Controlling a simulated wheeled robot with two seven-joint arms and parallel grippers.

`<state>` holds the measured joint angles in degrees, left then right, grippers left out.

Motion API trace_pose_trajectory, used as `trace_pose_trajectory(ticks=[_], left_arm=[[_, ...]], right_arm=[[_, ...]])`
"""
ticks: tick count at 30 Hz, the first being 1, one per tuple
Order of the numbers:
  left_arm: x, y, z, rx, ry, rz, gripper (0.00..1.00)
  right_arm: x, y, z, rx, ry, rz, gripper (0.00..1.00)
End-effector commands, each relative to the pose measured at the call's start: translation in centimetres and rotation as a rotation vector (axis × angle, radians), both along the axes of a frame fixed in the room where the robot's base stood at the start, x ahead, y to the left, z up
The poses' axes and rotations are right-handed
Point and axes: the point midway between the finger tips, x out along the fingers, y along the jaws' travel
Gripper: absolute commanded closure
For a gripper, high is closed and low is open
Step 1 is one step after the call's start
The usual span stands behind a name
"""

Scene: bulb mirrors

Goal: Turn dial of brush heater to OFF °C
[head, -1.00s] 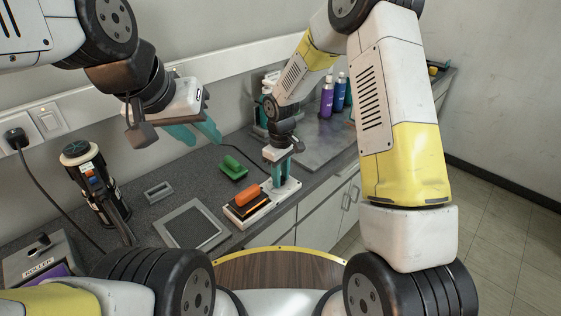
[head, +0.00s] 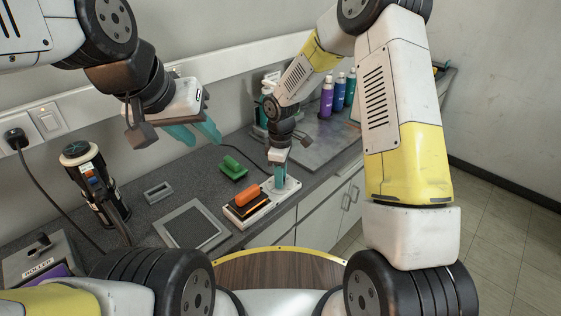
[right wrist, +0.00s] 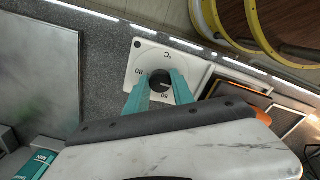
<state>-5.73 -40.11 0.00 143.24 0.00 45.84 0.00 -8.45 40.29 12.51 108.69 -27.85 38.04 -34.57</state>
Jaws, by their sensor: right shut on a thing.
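The brush heater (head: 239,222) is a low white unit on the counter's front edge, with an orange-handled brush on its dark top. Its white dial panel (right wrist: 140,58) shows in the right wrist view with a °C mark and printed numbers. The black dial (right wrist: 160,80) sits between the teal fingers of my right gripper (right wrist: 160,84), which is shut on it; I cannot tell clearly where the dial points. In the head view my right gripper (head: 281,184) reaches down onto the heater's right end and hides the dial. My left gripper (head: 206,142) is open and empty above the counter.
A green block (head: 233,167) lies behind the heater. A grey-framed panel (head: 192,228), a small grey holder (head: 158,191), a black device (head: 95,185) and a roller unit (head: 38,262) stand to the left. Several bottles (head: 339,92) stand at the back right.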

Motion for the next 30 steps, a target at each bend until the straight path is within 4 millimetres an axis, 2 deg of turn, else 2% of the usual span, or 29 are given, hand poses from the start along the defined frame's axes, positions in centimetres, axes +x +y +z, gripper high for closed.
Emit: trace_pose_trajectory(ticks=[7, 8, 11, 22, 30], left_arm=[[0.0, 0.0, 0.0, 0.0, 0.0, 0.0, 0.64], [0.0, 0.0, 0.0, 0.0, 0.0, 0.0, 0.64], [0.0, 0.0, 0.0, 0.0, 0.0, 0.0, 0.64], [0.0, 0.0, 0.0, 0.0, 0.0, 0.0, 0.64], [0.0, 0.0, 0.0, 0.0, 0.0, 0.0, 0.64]], right_arm=[[0.1, 0.0, 0.1, 0.0, -0.004, 0.003, 1.0], [0.1, 0.0, 0.1, 0.0, -0.004, 0.003, 0.67], [0.1, 0.0, 0.1, 0.0, -0.003, 0.002, 0.49], [0.1, 0.0, 0.5, 0.0, -0.002, 0.0, 0.49], [0.2, 0.0, 4.7, 0.001, -0.005, 0.001, 0.49]])
